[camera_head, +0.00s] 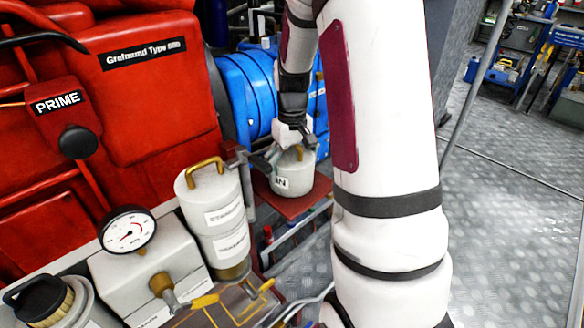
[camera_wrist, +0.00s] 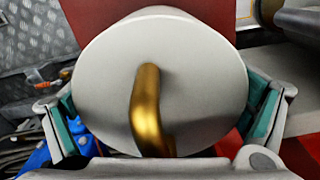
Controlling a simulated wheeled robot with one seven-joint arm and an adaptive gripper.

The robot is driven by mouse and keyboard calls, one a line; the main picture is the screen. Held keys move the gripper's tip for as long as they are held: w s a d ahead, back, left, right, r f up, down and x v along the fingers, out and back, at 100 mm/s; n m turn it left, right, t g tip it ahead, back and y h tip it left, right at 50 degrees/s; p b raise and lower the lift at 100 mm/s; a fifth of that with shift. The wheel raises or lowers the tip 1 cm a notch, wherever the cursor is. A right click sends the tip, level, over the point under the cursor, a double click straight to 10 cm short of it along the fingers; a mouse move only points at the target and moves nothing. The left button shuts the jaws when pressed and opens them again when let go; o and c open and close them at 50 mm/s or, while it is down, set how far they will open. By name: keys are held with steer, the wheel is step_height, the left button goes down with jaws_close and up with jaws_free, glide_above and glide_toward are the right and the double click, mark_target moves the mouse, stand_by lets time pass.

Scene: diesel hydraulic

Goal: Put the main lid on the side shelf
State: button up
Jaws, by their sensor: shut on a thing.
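The main lid (camera_head: 294,177) is a white cylinder with a brass handle and a label partly reading "IN". My gripper (camera_head: 287,152) is shut on it from above, with one finger on each side. In the wrist view the lid's round top (camera_wrist: 205,65) and brass handle (camera_wrist: 147,105) fill the middle between the green-padded fingers. The side shelf (camera_head: 322,188) is a red plate directly under the lid, and its red also shows in the wrist view (camera_wrist: 215,14). The lid looks upright and at or very near the shelf surface; its lower contact is hard to make out.
A white stacked canister (camera_head: 220,222) with a brass handle stands left of the shelf. A pressure gauge (camera_head: 128,232) and red engine body (camera_head: 150,120) lie further left. A blue cylinder (camera_head: 245,95) is behind the lid. Open metal floor (camera_head: 510,200) lies right of my arm.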

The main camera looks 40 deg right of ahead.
steer(key=shift+f, duration=0.1)
steer(key=o, duration=1.1)
steer(key=shift+c, duration=0.2)
